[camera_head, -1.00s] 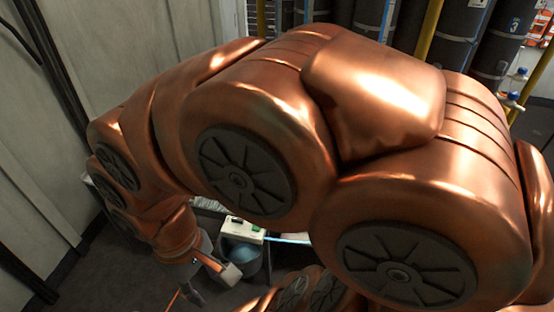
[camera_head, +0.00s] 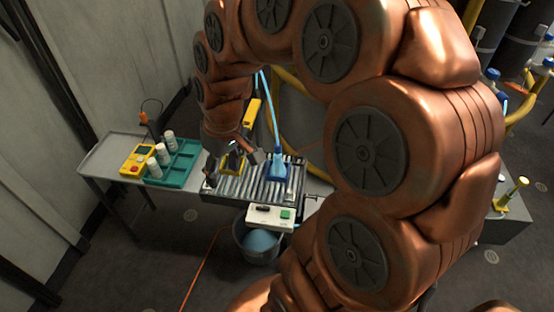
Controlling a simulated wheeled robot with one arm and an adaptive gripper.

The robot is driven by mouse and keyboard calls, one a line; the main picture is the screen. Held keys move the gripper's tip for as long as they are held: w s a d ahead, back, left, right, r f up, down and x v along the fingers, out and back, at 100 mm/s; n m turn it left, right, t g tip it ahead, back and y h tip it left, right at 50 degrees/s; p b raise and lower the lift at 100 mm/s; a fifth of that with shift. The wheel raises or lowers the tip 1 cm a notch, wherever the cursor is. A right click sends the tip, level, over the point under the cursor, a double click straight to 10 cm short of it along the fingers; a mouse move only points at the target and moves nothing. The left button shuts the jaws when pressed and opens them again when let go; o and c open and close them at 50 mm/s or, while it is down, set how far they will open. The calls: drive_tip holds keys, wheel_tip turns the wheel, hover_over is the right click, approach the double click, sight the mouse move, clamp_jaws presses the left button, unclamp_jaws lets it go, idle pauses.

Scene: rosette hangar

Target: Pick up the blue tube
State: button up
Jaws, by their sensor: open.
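A light blue tube (camera_head: 270,105) runs up from a blue flat-based piece (camera_head: 278,166) on a roller-topped bench (camera_head: 248,190). The blue piece sits near the right end of the rollers. My gripper (camera_head: 243,160) is open over the rollers, just left of the blue piece and apart from it in the picture. Its height above the rollers is hard to tell. A yellow item (camera_head: 231,165) shows behind or between the fingers. My arm covers the area to the right of the tube.
A side table (camera_head: 105,155) at left holds a green tray (camera_head: 178,177) with white cylinders and a yellow device (camera_head: 137,160). A white control box (camera_head: 270,217) and a dark bucket (camera_head: 243,240) are at the bench front. Yellow pipes stand behind. Floor at front left is clear, except for an orange cable.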

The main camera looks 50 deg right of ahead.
drive_tip(key=w+d+f+t+b, duration=0.1)
drive_tip(key=w+d+f+b, duration=0.1)
drive_tip(key=w+d+f, duration=0.4)
drive_tip(key=m+t+h+b, duration=0.1)
drive_tip(key=m+t+b, duration=0.15)
drive_tip(key=b, duration=0.35)
approach(278, 145)
wheel_tip(278, 145, down, 3)
drive_tip(key=shift+n, duration=0.35)
drive_tip(key=shift+w+p+x, duration=0.25)
drive_tip(key=shift+p+x, duration=0.15)
drive_tip(key=shift+x, duration=1.45)
drive_tip(key=shift+w+p+x, duration=0.2)
drive_tip(key=shift+p+x, duration=0.15)
drive_tip(key=shift+x, duration=1.55)
drive_tip(key=shift+r, duration=0.2)
drive_tip(key=shift+c, duration=0.4)
drive_tip(key=c, duration=1)
drive_tip(key=shift+r, duration=0.15)
